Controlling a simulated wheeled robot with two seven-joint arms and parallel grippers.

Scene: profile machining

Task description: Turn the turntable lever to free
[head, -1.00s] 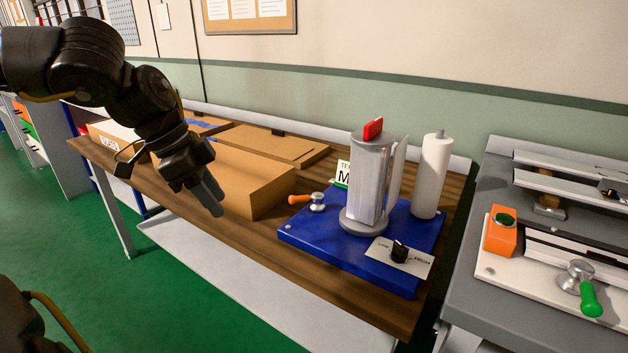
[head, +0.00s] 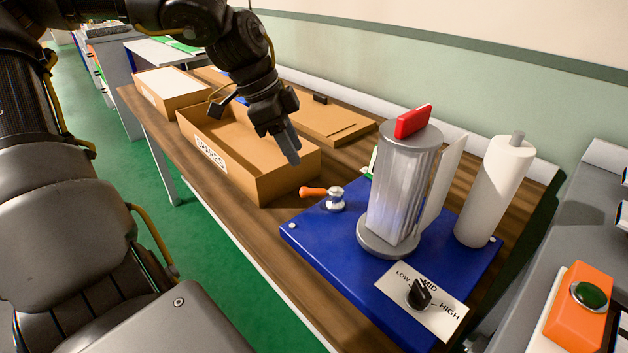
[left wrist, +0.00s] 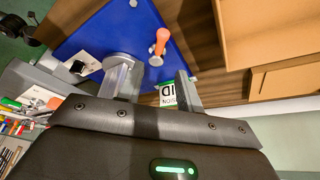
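The turntable lever (head: 314,192) has an orange handle and a silver pivot. It lies at the left rear of the blue base plate (head: 325,240), its handle pointing left in the head view. A ribbed silver column on a round foot, the turntable (head: 398,195), stands beside it with a red block on top. My left gripper (head: 290,148) is above and behind the lever, over the open box's right end, apart from the lever. In the left wrist view my left gripper (left wrist: 158,86) has its fingers apart with nothing between them; the lever (left wrist: 159,45) shows beyond. My right gripper is out of view.
An open cardboard box (head: 245,165) marked SPARES stands left of the plate. A LOW-MID-HIGH knob (head: 420,293) sits at the front. An orange box with a green button (head: 580,305) is on the grey bench at right.

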